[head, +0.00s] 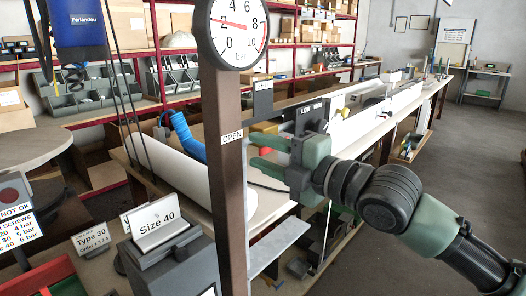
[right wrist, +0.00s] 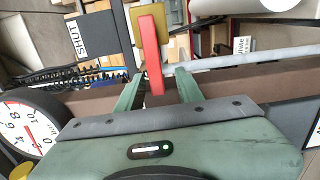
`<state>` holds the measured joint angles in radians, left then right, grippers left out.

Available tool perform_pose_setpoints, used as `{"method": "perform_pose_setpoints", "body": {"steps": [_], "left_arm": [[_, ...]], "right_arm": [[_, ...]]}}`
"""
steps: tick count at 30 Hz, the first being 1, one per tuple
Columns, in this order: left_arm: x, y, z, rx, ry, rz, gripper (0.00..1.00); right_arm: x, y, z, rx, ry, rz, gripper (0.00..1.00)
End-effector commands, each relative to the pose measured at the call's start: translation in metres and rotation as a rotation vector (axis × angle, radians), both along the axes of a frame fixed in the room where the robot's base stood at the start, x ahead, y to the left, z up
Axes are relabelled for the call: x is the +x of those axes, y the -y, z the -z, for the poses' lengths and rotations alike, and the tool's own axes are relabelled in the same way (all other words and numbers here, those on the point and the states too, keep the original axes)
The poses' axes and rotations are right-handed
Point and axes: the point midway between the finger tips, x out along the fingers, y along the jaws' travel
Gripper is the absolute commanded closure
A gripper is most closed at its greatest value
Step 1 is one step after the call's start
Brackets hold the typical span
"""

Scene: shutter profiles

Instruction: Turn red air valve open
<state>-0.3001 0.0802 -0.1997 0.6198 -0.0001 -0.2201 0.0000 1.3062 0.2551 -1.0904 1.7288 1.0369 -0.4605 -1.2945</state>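The red valve handle (right wrist: 149,52) runs from a brass-coloured valve body (right wrist: 166,26) down between the fingers of my right gripper (right wrist: 157,90). The fingers stand apart on both sides of it, with visible gaps, so the gripper is open around the handle. In the head view my right gripper (head: 264,152) is beside the brown post, and only a small red part of the handle (head: 266,151) shows. An OPEN label (head: 232,137) is on the post; a SHUT label (head: 262,86) is on a dark plate above. My left gripper is not in view.
A pressure gauge (head: 238,28) tops the brown post (head: 229,200), close to my right gripper. A bench with a white roll (head: 180,178) lies behind the post. Open floor (head: 455,150) is at the right.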

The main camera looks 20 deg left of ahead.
Motion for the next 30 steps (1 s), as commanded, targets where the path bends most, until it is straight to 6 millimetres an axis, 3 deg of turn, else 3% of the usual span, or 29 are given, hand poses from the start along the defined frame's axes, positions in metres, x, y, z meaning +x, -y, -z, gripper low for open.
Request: {"method": "perform_pose_setpoints", "body": {"steps": [8, 21, 30], "left_arm": [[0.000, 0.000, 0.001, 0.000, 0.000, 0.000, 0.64], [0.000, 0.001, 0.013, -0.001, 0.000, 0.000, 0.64], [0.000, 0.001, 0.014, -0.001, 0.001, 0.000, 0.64]], "right_arm": [[-0.001, 0.004, -0.001, 0.003, 0.000, 0.000, 0.64], [-0.023, 0.065, 0.000, 0.001, 0.001, 0.001, 0.64], [-0.027, 0.074, -0.001, 0.002, 0.001, 0.000, 0.64]]}}
